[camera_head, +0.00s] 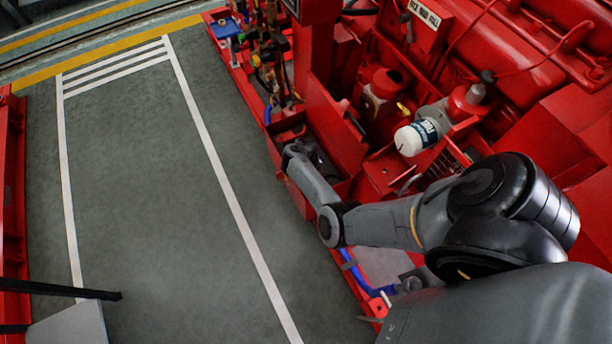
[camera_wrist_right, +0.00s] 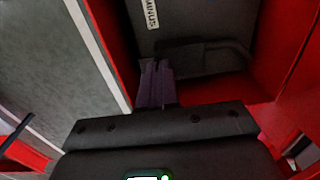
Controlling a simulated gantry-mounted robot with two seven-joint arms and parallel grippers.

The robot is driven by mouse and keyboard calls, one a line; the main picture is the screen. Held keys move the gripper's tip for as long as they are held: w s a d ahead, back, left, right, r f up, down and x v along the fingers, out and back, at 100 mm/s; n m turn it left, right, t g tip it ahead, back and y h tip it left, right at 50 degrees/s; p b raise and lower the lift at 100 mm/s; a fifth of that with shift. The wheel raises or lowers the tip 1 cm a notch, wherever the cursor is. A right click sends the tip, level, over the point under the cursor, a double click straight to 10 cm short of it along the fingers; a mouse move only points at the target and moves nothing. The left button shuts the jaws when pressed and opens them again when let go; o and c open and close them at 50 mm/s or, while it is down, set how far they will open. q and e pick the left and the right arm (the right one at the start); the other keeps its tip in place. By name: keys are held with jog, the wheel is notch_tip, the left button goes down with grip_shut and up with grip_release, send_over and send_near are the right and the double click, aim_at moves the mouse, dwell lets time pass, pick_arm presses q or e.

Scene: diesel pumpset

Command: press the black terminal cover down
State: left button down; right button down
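In the right wrist view a dark box (camera_wrist_right: 175,22) with a "MINUS" label (camera_wrist_right: 150,14) sits inside a red tray (camera_wrist_right: 285,60). A black raised piece (camera_wrist_right: 215,58), which looks like the terminal cover, lies along the box's near edge. My right gripper (camera_wrist_right: 155,66) has its dark fingers together, with nothing seen between them. Its tips overlap the left end of the black piece; I cannot tell whether they touch. In the head view my right arm reaches down to the red tray beside the engine, and the fingers are too hidden to make out. My left gripper is not in view.
Red tray walls stand close around the box. The red engine (camera_head: 530,50) with a white filter (camera_head: 412,138) is to the right. Hoses and fittings (camera_head: 268,45) are behind. Grey floor (camera_head: 150,200) with white lines is clear on the left.

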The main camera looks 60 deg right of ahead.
jog(key=shift+s+a+f, duration=0.15)
jog(key=shift+s+f, duration=0.15)
jog(key=shift+f, duration=0.05)
jog(key=shift+w+r+p, duration=0.25)
jog(key=shift+r+p, duration=0.55)
jog(key=shift+a+r, duration=0.1)
jog(key=shift+r, duration=0.2)
notch_tip(320, 180, up, 13)
jog(key=p, duration=0.8)
